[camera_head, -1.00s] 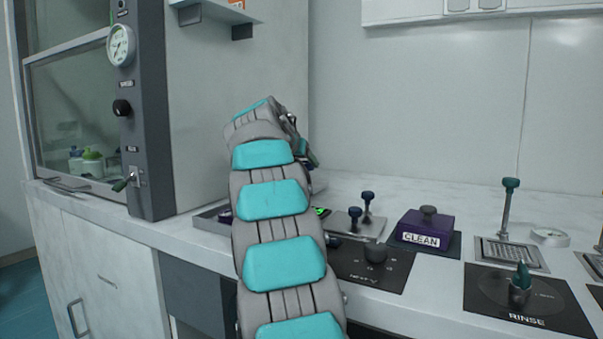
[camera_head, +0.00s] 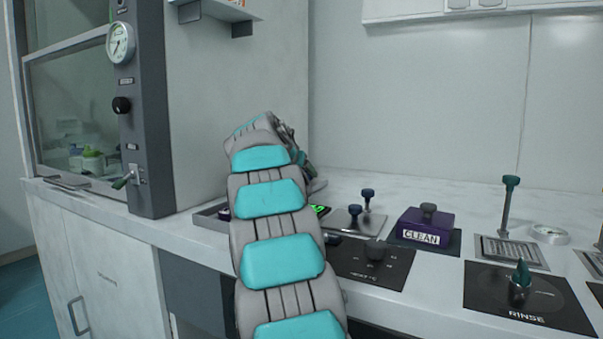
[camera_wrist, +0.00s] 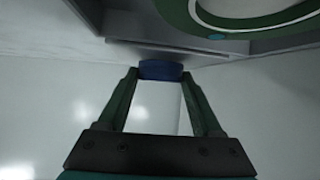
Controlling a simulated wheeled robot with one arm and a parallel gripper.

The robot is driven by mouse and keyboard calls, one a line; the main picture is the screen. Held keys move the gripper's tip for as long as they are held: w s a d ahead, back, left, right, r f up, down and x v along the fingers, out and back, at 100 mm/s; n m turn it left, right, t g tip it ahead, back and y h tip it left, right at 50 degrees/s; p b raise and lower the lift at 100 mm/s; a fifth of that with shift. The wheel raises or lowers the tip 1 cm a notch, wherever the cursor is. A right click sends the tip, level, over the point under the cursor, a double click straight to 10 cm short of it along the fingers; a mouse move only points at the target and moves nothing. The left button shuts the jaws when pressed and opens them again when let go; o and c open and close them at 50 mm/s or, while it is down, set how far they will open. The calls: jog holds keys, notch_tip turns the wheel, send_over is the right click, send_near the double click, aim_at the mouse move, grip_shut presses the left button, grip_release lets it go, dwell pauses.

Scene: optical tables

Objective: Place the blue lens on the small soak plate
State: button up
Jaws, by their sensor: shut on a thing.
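My gripper (camera_wrist: 160,75) shows in the wrist view with its two dark green fingers shut on a small blue piece, which appears to be the blue lens (camera_wrist: 161,70). Only its edge shows, just below a grey ledge. In the head view my arm hides the gripper and the blue piece. I cannot tell for certain which plate is the small soak plate.
A purple CLEAN block (camera_head: 425,228) and a black RINSE plate (camera_head: 497,294) with a green-topped piece stand at right. A cabinet wall rises behind my arm. In the wrist view a green ring (camera_wrist: 215,18) is close above.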

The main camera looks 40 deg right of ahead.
jog(key=shift+f, duration=0.3)
jog(key=o, duration=1.4)
jog(key=shift+r, duration=0.1)
jog(key=shift+r, duration=0.1)
jog(key=shift+r, duration=0.15)
jog(key=v, duration=1.2)
jog(key=shift+b, duration=0.4)
